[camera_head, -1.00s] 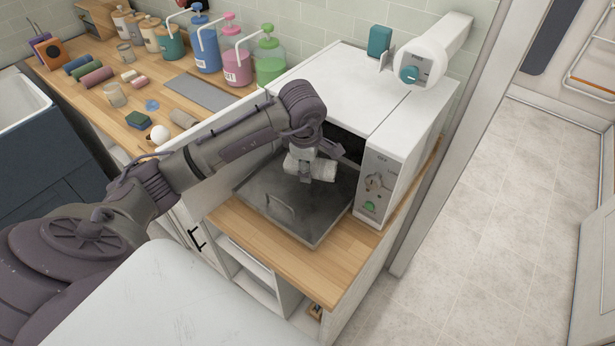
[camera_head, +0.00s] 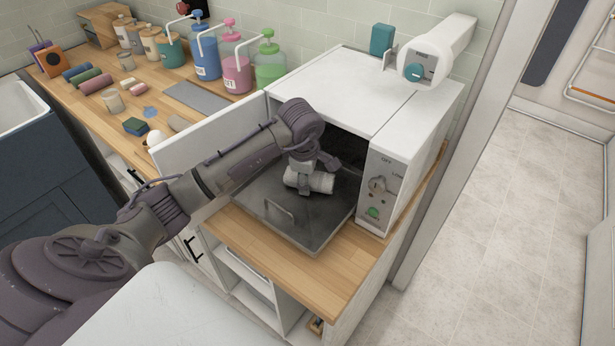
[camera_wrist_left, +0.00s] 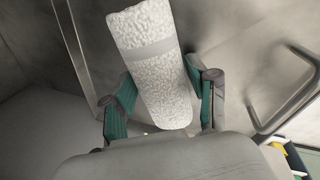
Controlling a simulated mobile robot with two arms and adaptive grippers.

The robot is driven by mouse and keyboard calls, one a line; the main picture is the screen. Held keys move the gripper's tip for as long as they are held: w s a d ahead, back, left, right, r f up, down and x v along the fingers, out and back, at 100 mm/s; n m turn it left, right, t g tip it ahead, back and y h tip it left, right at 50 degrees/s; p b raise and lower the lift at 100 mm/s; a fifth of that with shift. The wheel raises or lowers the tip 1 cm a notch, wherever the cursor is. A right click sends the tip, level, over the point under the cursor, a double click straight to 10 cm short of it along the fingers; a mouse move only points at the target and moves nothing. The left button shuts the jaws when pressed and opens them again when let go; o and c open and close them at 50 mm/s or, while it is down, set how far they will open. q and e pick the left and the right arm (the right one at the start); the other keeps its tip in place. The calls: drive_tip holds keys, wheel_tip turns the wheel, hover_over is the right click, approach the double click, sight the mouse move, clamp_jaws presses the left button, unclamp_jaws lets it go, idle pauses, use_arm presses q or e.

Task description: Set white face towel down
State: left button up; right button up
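A rolled white face towel (camera_head: 309,179) is in my left gripper (camera_head: 308,165), low over the dark metal tray (camera_head: 262,190) in front of the open white appliance (camera_head: 340,85). In the left wrist view the towel (camera_wrist_left: 152,62) lies tilted between the teal-padded fingers of the gripper (camera_wrist_left: 160,95), its near end close to the palm. The pads appear to press its sides. I cannot tell whether the towel touches the tray. My right gripper is not in view.
The tray's handle (camera_head: 279,211) is at its front. The appliance's control panel (camera_head: 379,187) stands right of the tray, and a raised white panel (camera_head: 205,140) is to the left. Wooden counter (camera_head: 310,260) is bare in front. Pump bottles (camera_head: 237,75) stand at the back.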

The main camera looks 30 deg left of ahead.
use_arm(q)
drive_tip(key=o, duration=0.3)
drive_tip(key=shift+r+p, duration=0.35)
drive_tip(key=shift+r, duration=0.05)
drive_tip(key=p+v, duration=0.7)
drive_tip(key=v, duration=0.4)
drive_tip(key=shift+r, duration=0.25)
drive_tip(key=shift+s+f, duration=0.1)
